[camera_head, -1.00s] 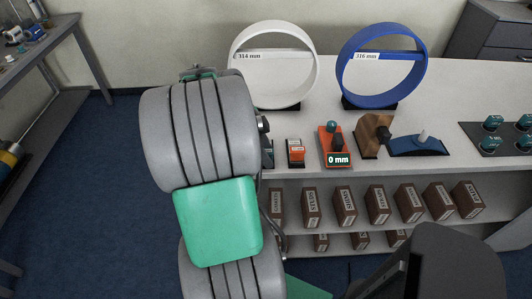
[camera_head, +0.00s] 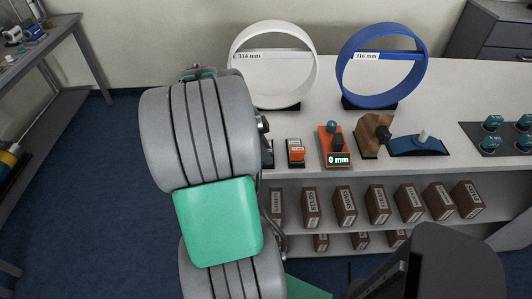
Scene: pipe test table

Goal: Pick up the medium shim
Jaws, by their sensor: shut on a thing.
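I cannot make out the medium shim in the head view; it may be hidden behind my arm. My grey and green arm fills the left middle of the view and covers the left end of the table. My gripper is hidden behind the arm, and its fingers do not show. A small dark part sticks out past the arm's right edge, just above the tabletop, too little to tell what it is.
On the table (camera_head: 460,105) stand a white ring (camera_head: 234,75), a blue ring (camera_head: 420,75), an orange box (camera_head: 296,151), a red gauge reading 0 mm (camera_head: 325,142), a wooden block (camera_head: 370,145) and a blue tool (camera_head: 415,148). Labelled brown boxes (camera_head: 345,204) fill the shelf below.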

